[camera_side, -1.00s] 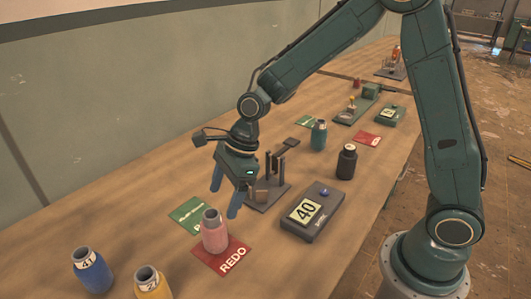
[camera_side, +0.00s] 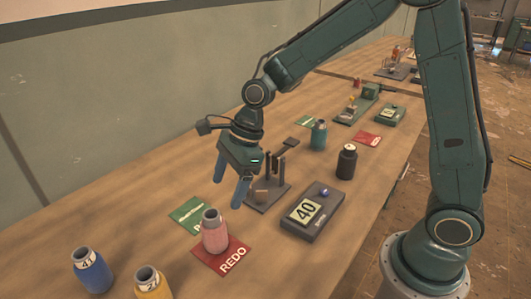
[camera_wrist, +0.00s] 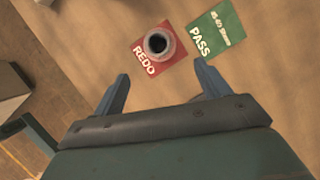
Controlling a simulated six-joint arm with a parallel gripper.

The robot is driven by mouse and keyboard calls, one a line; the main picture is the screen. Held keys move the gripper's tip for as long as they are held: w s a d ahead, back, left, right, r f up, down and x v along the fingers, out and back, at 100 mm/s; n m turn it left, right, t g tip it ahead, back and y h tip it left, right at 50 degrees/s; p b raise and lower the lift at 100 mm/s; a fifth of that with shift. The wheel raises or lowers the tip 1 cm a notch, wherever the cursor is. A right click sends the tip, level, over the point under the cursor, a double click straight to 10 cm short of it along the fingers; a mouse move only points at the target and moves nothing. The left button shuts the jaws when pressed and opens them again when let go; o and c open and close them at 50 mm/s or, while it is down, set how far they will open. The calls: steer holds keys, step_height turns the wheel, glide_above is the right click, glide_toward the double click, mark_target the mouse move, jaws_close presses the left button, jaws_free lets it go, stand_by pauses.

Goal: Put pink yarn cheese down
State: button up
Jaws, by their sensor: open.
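The pink yarn cheese (camera_side: 214,232) stands upright on the red REDO card (camera_side: 234,261). In the wrist view the cheese (camera_wrist: 159,43) is seen from above, its dark hollow top showing, on the REDO card (camera_wrist: 146,65) beyond my fingertips. My gripper (camera_side: 228,193) is open and empty, in the air above the table and behind the cheese in the side view. Its two blue fingers are spread apart in the wrist view (camera_wrist: 164,82). The green PASS card (camera_side: 189,215) lies beside the REDO card, partly hidden by the cheese in the side view.
A grey scale (camera_side: 312,213) reading 40 stands right of the cards. A dark stand (camera_side: 268,192) is behind my gripper. Blue (camera_side: 92,270) and yellow (camera_side: 152,284) cheeses stand at the front left. A black one (camera_side: 347,162) and a teal one (camera_side: 319,135) stand further back.

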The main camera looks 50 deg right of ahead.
steer(key=s+d+r+n+t+h, duration=0.1)
steer(key=s+d+r+n, duration=0.3)
steer(key=s+n, duration=0.3)
steer(key=s+d+r+n+t+h, duration=0.1)
steer(key=s+d+r+n, duration=0.3)
steer(key=s+n, duration=0.3)
steer(key=s+d+r+n+t+h, duration=0.1)
steer(key=s+d+r+n, duration=0.3)
steer(key=s+n, duration=0.4)
steer(key=shift+s+d+r+t+h, duration=0.3)
steer(key=shift+r+t+h, duration=0.15)
steer(key=shift+r, duration=0.2)
steer(key=shift+w, duration=0.1)
